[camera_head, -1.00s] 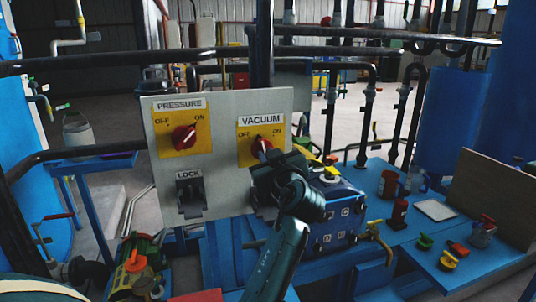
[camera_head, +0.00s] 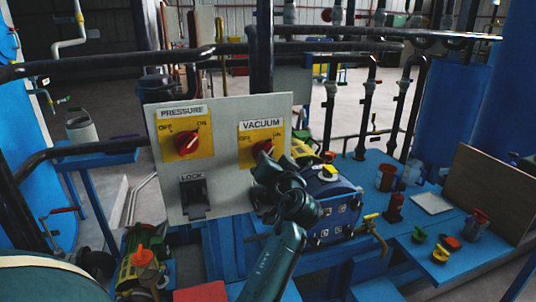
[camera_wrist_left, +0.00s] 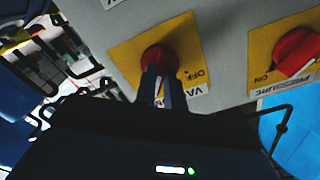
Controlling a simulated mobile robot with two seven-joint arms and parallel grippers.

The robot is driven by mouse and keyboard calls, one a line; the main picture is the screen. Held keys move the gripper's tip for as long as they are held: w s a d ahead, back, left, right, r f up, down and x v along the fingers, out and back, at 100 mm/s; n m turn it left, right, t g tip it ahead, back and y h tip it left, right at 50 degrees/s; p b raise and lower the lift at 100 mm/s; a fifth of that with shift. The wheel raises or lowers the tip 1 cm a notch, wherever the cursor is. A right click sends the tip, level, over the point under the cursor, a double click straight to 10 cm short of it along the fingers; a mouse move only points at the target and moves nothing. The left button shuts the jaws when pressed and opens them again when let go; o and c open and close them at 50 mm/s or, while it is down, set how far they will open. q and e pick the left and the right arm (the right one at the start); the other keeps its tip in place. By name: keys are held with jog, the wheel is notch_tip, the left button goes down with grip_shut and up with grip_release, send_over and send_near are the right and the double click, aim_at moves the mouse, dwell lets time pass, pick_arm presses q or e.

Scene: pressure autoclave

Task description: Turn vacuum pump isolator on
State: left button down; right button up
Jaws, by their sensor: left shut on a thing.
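The vacuum isolator is a red rotary knob (camera_head: 262,149) on a yellow plate (camera_head: 247,154) marked VACUUM, OFF and ON, on the right side of a pale grey panel (camera_head: 222,108). My left gripper (camera_wrist_left: 162,85) is shut on this knob (camera_wrist_left: 159,57), its two dark fingers straddling it in the left wrist view. The fingers cover part of the knob, so I cannot tell its exact angle. In the head view my left wrist hides the area below and right of the knob. My right gripper is not in view.
A red pressure knob (camera_head: 187,145) on its own yellow plate and a black LOCK lever (camera_head: 194,196) sit left on the panel. Dark pipes (camera_head: 130,62) run behind it. A blue pump unit (camera_head: 330,200) and a blue bench (camera_head: 416,215) with small parts stand to the right.

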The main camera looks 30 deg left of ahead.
pick_arm(q)
jog(key=shift+m+p, duration=0.45)
jog(key=shift+m, duration=0.35)
jog(key=c, duration=1.5)
grip_release()
